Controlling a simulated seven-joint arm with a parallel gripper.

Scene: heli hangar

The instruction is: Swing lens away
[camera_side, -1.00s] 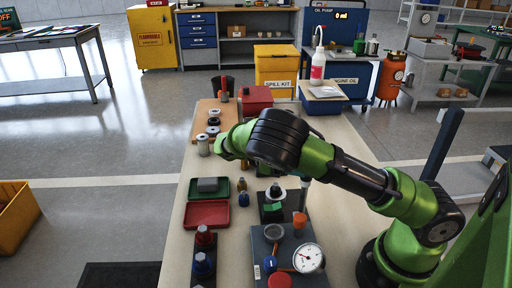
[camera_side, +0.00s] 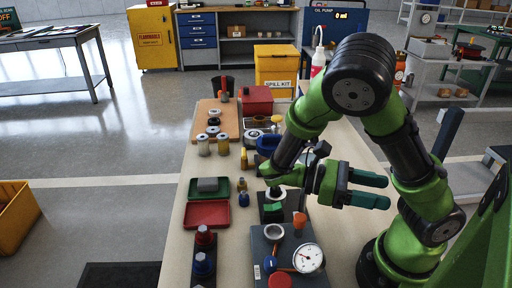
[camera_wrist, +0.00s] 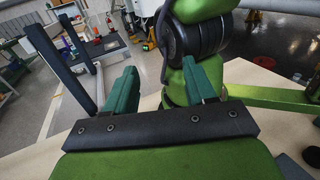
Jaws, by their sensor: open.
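My gripper (camera_side: 387,192) is open and empty, above the right part of the bench. Its two teal fingers point right, away from the bench objects. In the wrist view the gripper (camera_wrist: 161,72) shows both fingers apart with nothing between them. A grey ring (camera_side: 274,231), possibly the lens, lies over the dark base plate (camera_side: 262,246), left of and below my gripper and apart from it. I cannot tell for sure that it is the lens. A white dial gauge (camera_side: 307,258) sits at the plate's right. My forearm hides part of the bench behind it.
An orange cone (camera_side: 299,219) and a green block (camera_side: 273,208) stand near the plate. A red box (camera_side: 255,100) is farther back.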

